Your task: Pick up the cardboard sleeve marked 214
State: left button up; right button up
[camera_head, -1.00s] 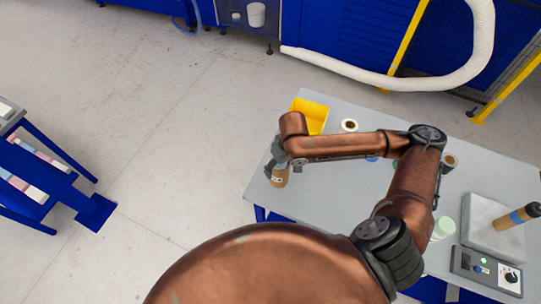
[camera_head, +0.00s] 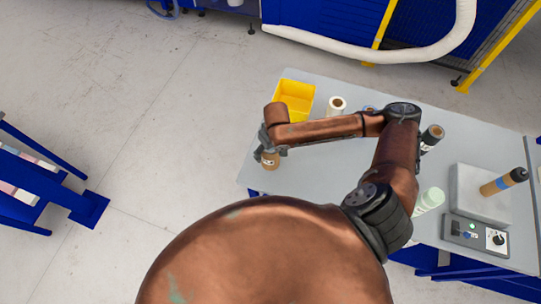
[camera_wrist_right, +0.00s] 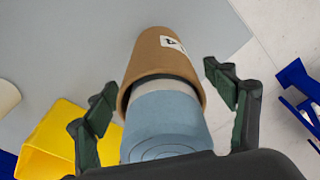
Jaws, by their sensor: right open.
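A brown cardboard sleeve (camera_head: 270,161) stands near the left end of the grey table, at my right gripper (camera_head: 264,143). In the right wrist view the sleeve (camera_wrist_right: 152,60) surrounds a light blue foam roll (camera_wrist_right: 165,122) that sticks out of its near end, with a paler layer beside it. A white label on the sleeve is partly visible; its full number cannot be read. My right gripper (camera_wrist_right: 160,80) is open, with one finger on each side of the sleeve and roll and gaps showing. My left gripper is not in view.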

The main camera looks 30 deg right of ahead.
jog(key=shift+c, duration=0.4)
jog(key=c, duration=1.6)
jog(key=shift+r, duration=0.2)
